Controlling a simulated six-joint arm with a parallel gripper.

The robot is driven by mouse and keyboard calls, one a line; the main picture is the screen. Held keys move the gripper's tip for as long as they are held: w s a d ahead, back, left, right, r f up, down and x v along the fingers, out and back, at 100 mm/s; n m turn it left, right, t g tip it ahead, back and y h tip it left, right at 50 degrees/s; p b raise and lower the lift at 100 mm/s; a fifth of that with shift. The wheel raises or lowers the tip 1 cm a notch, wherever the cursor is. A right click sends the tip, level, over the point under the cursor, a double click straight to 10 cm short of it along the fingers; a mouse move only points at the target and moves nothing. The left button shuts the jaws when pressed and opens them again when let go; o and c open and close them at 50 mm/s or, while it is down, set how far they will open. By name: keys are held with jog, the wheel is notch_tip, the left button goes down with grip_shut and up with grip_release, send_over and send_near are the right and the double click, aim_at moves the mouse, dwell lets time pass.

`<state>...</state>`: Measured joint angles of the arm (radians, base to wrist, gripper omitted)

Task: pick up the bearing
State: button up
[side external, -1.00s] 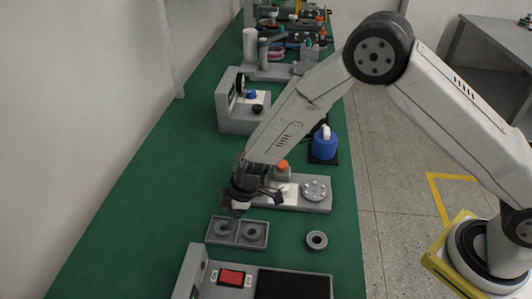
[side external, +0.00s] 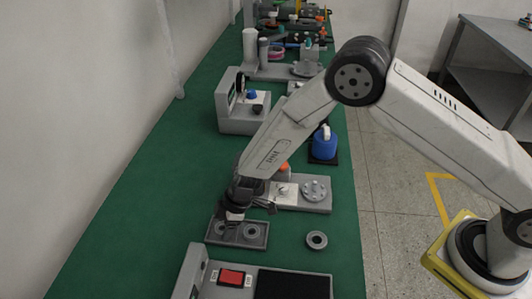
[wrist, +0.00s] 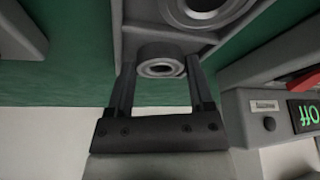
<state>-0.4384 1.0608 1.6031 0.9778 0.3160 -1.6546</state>
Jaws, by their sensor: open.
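The bearing (wrist: 160,67), a short grey ring with a dark bore, sits at the left end of a grey two-compartment tray (side external: 239,244). My gripper (wrist: 160,75) is open, with one finger on each side of this bearing in the wrist view. I cannot tell whether the fingers touch it. In the side view my gripper (side external: 229,213) is low over the tray's left compartment and partly hides the bearing (side external: 220,229). A second ring (side external: 250,232) lies in the right compartment and shows at the top of the wrist view (wrist: 203,8).
A loose grey ring (side external: 316,240) lies on the green mat right of the tray. A grey unit with a red switch (side external: 231,277) stands in front. The mat on the left is clear.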

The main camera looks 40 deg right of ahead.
grip_shut()
jog(key=shift+r, duration=0.2)
jog(key=shift+r, duration=0.85)
jog(key=s+d+r, duration=0.6)
jog(key=s+r, duration=0.5)
jog(key=s, duration=0.1)
jog(key=shift+s, duration=0.35)
jog(key=shift+f, duration=0.1)
